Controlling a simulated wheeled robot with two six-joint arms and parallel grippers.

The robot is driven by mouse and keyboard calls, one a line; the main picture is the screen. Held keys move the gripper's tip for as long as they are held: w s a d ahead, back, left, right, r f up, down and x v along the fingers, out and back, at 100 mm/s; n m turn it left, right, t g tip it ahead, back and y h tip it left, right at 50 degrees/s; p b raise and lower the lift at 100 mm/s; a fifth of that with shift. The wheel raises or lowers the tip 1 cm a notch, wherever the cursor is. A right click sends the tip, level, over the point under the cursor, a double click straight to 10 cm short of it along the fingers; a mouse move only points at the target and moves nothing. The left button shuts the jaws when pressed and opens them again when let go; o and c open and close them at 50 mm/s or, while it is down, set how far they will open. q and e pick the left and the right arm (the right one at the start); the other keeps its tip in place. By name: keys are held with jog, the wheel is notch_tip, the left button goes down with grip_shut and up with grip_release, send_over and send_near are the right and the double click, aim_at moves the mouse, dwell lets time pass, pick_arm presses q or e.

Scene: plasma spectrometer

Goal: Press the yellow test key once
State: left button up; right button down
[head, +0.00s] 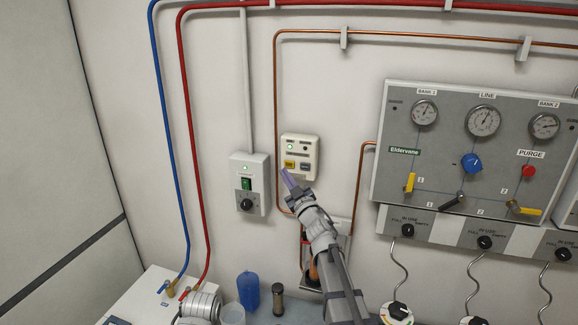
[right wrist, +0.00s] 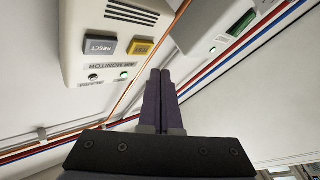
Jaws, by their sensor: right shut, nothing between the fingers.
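The yellow test key (head: 290,164) is on the lower left of a small cream monitor box (head: 308,146) on the wall. It also shows in the right wrist view (right wrist: 140,47), beside the grey RESET key (right wrist: 99,46). My right gripper (head: 287,174) is shut and empty, its purple fingers together. Its tips are just below the yellow key in the head view. In the right wrist view the tips (right wrist: 160,71) show a little apart from the key; the depth of the gap is hard to tell. My left gripper is not in view.
A grey switch box (head: 248,202) with a green rocker and black knob is left of the monitor. A copper pipe (head: 276,100) runs close by its left side. A gauge panel (head: 450,105) stands to the right. A blue bottle (head: 248,290) is below.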

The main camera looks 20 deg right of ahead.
aim_at(285, 163)
jog(key=shift+w+d, duration=0.55)
jog(key=shift+w, duration=0.25)
jog(key=shift+w, duration=0.1)
dwell(1.5)
jog(key=shift+w+d, duration=0.2)
jog(key=shift+w, duration=0.05)
jog(key=shift+w+d, duration=0.25)
jog(key=shift+w, duration=0.05)
dwell(0.8)
jog(key=shift+s+a, duration=0.1)
jog(key=shift+s, duration=0.05)
jog(key=shift+s+a, duration=0.35)
jog(key=shift+s, duration=0.15)
dwell(0.4)
jog(key=s+a, duration=0.2)
jog(key=s, duration=0.2)
jog(key=shift+s+a, duration=0.1)
jog(key=shift+a, duration=0.3)
